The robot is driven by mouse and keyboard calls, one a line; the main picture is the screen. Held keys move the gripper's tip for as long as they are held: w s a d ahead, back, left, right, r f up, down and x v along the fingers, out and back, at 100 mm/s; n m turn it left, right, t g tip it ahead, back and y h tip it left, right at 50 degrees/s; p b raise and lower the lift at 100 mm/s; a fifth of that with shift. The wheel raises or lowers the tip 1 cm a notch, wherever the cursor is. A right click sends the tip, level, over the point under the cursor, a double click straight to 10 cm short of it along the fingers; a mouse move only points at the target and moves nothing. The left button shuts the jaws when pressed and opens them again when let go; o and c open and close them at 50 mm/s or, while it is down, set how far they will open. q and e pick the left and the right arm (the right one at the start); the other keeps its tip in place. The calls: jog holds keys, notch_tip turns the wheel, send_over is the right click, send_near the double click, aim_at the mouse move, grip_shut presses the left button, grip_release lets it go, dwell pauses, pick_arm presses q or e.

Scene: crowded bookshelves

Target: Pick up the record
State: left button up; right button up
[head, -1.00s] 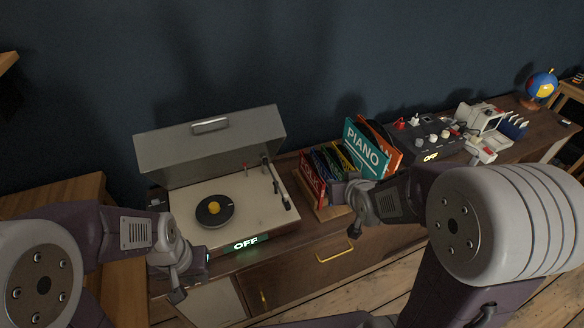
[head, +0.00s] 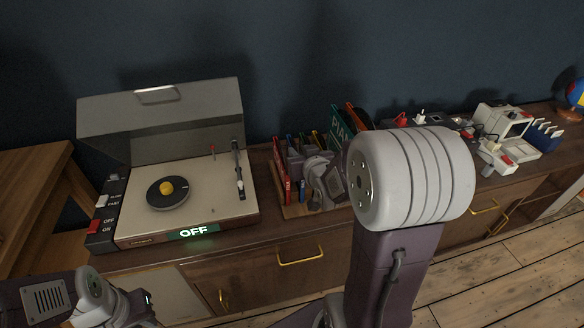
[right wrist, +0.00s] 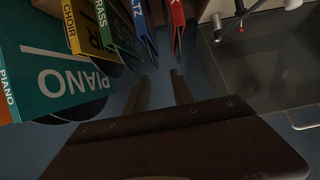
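A black record with a yellow centre (head: 153,193) lies on the turntable of the open record player (head: 220,203). More records stand in sleeves in a wooden rack (head: 297,211), among them a teal PIANO sleeve (head: 340,127) with a black disc edge beside it in the right wrist view (right wrist: 100,109). My right gripper (right wrist: 160,84) is over the rack, its fingers apart and pointing at the sleeves near a red sleeve (right wrist: 177,28). Nothing shows clearly between them. My left gripper (head: 140,303) is low at the left, in front of the cabinet; its fingers are unclear.
The player's lid (head: 160,120) stands raised, and its front sign reads OFF. Right of the rack are a control box, partly behind my right arm, and a white device (head: 505,125). A blue rack (head: 543,136) and globe (head: 576,92) stand farther right.

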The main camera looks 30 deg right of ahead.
aim_at(295, 144)
jog(key=x, duration=0.6)
jog(key=b+x, duration=0.1)
jog(key=x, duration=0.2)
jog(key=shift+d+f, duration=0.1)
jog(key=shift+d, duration=0.2)
jog(key=shift+s, duration=0.1)
grip_shut()
dwell(0.9)
